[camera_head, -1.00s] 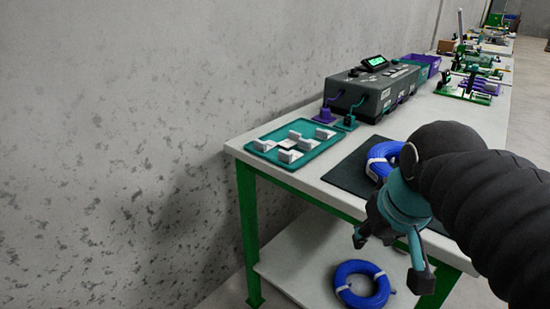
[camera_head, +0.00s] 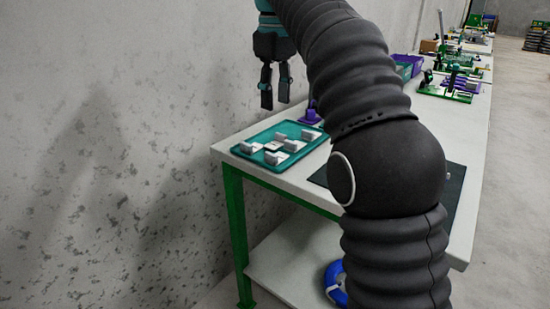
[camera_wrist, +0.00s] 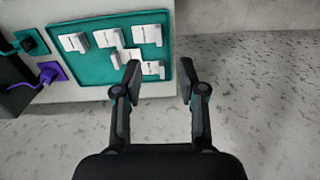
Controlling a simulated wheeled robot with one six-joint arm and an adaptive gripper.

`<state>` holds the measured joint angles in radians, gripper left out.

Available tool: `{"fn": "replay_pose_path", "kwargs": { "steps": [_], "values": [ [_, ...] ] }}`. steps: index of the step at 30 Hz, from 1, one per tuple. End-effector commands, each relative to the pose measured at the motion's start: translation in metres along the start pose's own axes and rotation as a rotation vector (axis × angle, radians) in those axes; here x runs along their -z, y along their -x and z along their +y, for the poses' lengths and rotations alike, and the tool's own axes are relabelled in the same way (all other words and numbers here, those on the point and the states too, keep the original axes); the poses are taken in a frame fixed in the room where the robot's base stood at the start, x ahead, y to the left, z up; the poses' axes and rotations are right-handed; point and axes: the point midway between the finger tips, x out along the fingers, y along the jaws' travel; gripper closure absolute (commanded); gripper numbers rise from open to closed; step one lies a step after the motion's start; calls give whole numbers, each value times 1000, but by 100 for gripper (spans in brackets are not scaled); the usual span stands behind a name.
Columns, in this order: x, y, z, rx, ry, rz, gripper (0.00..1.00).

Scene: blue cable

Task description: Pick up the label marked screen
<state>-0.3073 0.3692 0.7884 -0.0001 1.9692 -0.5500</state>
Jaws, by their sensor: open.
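Several small white labels lie on a teal tray (camera_head: 240,151) at the left end of the table. One label (camera_head: 275,157) sits near the tray's front edge in the head view. In the wrist view labels stand in a row, with one at the left (camera_wrist: 75,42), one in the middle (camera_wrist: 106,38) and one at the right (camera_wrist: 147,35). Another label (camera_wrist: 152,69) lies closest to my fingers. Their print is too small to read, so I cannot tell which is marked screen. My gripper (camera_head: 275,100) is open and empty, pointing down above the tray's far side, with its fingers apart (camera_wrist: 158,85).
The white table (camera_head: 222,147) has green legs. A purple plug (camera_head: 310,116) stands behind the tray; it also shows in the wrist view (camera_wrist: 50,73) beside a teal plug (camera_wrist: 31,42). A concrete wall rises at the left. A blue cable coil (camera_head: 337,283) lies on the lower shelf.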

Motion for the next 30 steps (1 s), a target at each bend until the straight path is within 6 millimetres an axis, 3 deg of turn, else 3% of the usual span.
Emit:
{"fn": "replay_pose_path", "kwargs": {
  "steps": [8,13,18,30],
  "values": [
    [9,-10,-2,10,33,-15,59],
    [8,-31,-2,9,31,-15,59],
    [8,-65,-2,9,31,-15,59],
    [9,-98,0,9,30,-15,59]
  ]
}}
